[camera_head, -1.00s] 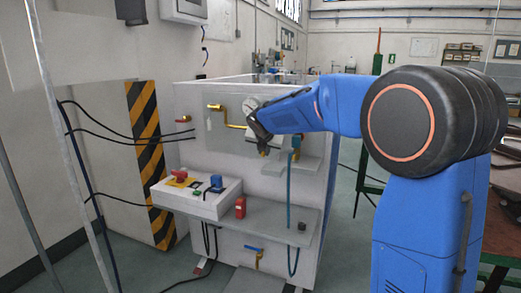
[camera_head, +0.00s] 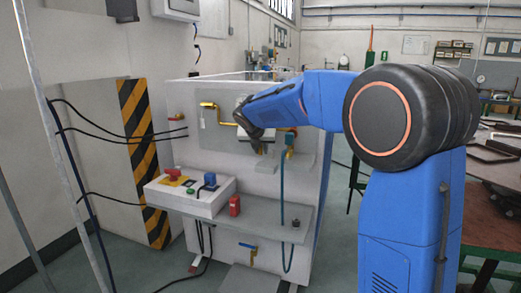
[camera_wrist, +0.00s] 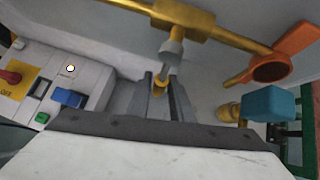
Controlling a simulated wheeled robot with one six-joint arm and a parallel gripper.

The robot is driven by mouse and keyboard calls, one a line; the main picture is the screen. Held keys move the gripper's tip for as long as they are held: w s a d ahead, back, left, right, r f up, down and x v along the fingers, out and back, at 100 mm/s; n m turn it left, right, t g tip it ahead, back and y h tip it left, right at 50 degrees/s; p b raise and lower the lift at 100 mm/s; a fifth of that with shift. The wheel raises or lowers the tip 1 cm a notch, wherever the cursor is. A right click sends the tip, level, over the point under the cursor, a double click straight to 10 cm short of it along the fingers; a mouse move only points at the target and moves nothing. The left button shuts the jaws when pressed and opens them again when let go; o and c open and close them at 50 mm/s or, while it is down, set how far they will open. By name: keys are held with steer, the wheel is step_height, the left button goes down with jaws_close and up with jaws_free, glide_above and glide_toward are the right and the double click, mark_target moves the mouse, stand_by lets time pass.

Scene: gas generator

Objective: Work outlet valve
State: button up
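In the wrist view, my gripper (camera_wrist: 161,90) has its two grey fingers apart, with a small brass end (camera_wrist: 160,84) of a grey fitting (camera_wrist: 172,52) showing between them. I cannot tell whether they touch it. The fitting hangs from a brass pipe (camera_wrist: 185,17). An orange handle (camera_wrist: 285,52) on brass is to the right, above a teal-blue connector (camera_wrist: 270,103). In the head view, the gripper is mostly hidden behind my wrist, at the panel's right part. A blue-handled valve (camera_head: 248,246) sits low on the front. Which valve is the outlet one is not marked.
The white generator cabinet (camera_head: 185,220) has a shelf with a control box (camera_head: 190,200), bearing red and blue parts, and a red object (camera_head: 234,205). A teal hose (camera_head: 282,210) hangs at the right. A striped post (camera_head: 135,150) stands left. A table (camera_head: 485,180) is at right.

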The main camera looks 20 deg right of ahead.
steer(key=shift+o, duration=0.9)
